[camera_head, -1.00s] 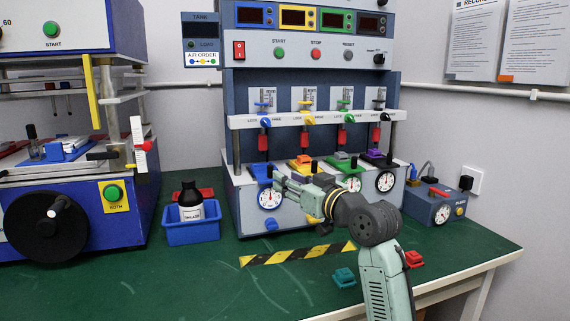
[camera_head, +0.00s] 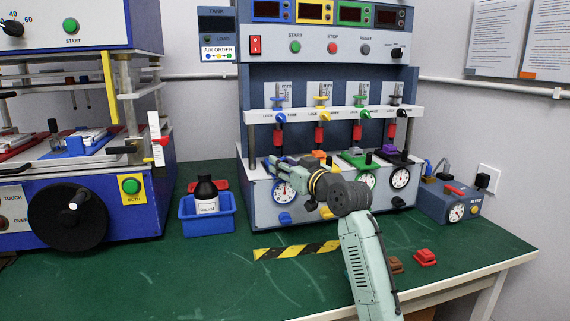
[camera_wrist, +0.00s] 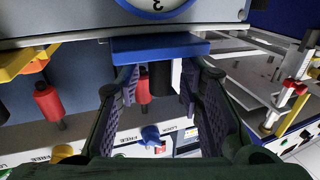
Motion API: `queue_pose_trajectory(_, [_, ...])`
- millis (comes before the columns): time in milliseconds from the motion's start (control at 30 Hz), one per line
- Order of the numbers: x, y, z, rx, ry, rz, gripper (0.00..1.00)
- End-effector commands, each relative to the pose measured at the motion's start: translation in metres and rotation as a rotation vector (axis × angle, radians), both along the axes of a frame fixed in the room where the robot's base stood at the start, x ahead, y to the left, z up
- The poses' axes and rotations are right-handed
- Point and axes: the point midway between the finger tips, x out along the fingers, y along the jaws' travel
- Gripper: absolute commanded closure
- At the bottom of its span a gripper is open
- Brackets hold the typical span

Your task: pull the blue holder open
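The blue holder (camera_wrist: 160,47) lies across the fingertips in the wrist view, at the front of the test machine (camera_head: 325,90). A black upright knob (camera_wrist: 160,78) and a white strip show between my fingers there. My gripper (camera_wrist: 160,90) is open, with one finger on each side of the knob and a gap to it. In the head view, my gripper (camera_head: 276,165) is over the left station, above the leftmost dial (camera_head: 285,191), and hides most of the blue holder. Whether the fingers touch the holder cannot be told.
A blue bin (camera_head: 207,219) with a black bottle (camera_head: 206,191) is at left. Red (camera_head: 425,257) and brown (camera_head: 396,264) blocks lie near my arm. The front left green table (camera_head: 130,285) is clear.

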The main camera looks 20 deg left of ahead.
Motion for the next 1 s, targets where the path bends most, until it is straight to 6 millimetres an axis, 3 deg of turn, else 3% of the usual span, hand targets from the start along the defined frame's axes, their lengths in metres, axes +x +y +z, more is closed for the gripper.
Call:
queue_pose_trajectory(167, [-0.0001, -0.0002, -0.0001, 0.0, 0.0, 0.0, 0.67])
queue_pose_trajectory(667, [-0.0001, -0.0005, -0.0001, 0.0, 0.0, 0.0, 1.0])
queue_pose_trajectory(1000, [-0.0001, -0.0005, -0.0001, 0.0, 0.0, 0.0, 1.0])
